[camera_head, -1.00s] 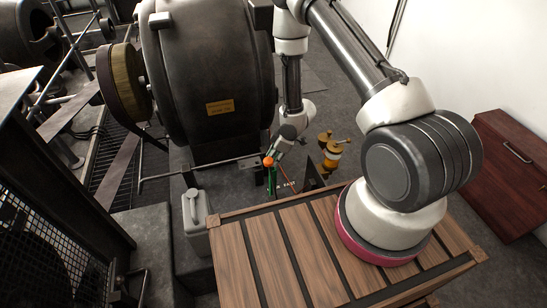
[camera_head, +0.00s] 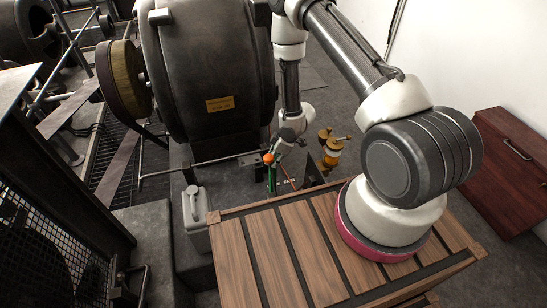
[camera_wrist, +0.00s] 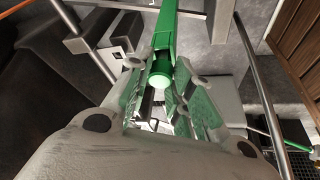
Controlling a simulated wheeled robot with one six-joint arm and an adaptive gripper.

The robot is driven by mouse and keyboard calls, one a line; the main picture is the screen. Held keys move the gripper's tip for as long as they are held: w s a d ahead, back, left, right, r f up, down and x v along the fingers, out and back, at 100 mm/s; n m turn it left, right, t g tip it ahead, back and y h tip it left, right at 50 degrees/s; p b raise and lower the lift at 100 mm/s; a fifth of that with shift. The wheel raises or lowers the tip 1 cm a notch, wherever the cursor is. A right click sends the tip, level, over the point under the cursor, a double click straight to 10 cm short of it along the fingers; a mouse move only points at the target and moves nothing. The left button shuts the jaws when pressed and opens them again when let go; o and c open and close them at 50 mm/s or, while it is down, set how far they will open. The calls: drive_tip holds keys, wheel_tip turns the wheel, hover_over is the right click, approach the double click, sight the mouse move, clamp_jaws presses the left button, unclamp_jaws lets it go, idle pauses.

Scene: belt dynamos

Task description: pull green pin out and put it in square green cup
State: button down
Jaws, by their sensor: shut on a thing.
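My gripper (camera_head: 277,148) reaches down beside the big dark machine, near an orange ball (camera_head: 268,158) and a green upright (camera_head: 271,178). In the wrist view its green-padded fingers (camera_wrist: 160,98) are closed around a green pin with a pale round end (camera_wrist: 159,80). A square-sided green piece (camera_wrist: 166,32) stands directly beyond the pin; I cannot tell whether the pin is still in it. The fingers hide part of the pin. I cannot identify the square green cup for certain.
A horizontal metal rod (camera_head: 205,163) runs close to the gripper. A brass fitting (camera_head: 331,150) stands to its right and a grey can (camera_head: 194,210) to its left. A slatted wooden crate (camera_head: 270,250) is in front. A reddish cabinet (camera_head: 515,160) stands at right.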

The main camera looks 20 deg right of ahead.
drive_tip(key=shift+f, duration=0.75)
drive_tip(key=c, duration=1.2)
unclamp_jaws()
drive_tip(key=v, duration=1.2)
